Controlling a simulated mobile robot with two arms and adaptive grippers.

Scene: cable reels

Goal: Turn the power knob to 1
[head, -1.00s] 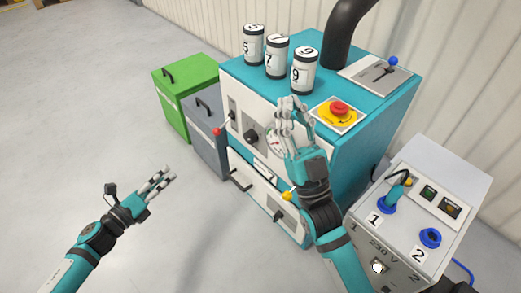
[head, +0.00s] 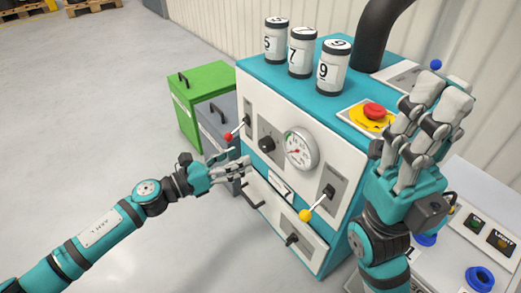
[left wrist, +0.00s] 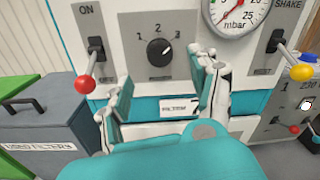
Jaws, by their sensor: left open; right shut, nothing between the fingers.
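The black rotary knob (head: 267,144) is on the white front panel of the teal machine. In the left wrist view the knob (left wrist: 159,49) has the marks 1, 2 and 3 around it. Its white pointer mark leans up and to the right, past the 2. My left gripper (head: 238,168) is open and empty, in front of the panel and below the knob. In the left wrist view its fingers (left wrist: 165,80) stand apart on both sides, below the knob and not touching it. My right gripper (head: 440,112) is shut and empty, raised at the machine's right side.
A red-tipped lever (left wrist: 87,82) is left of the knob; a yellow-tipped lever (head: 306,214) and a gauge (head: 299,147) are right. Numbered canisters (head: 301,52) and a red emergency button (head: 374,111) are on top. Grey (head: 218,125) and green bins (head: 199,88) stand left.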

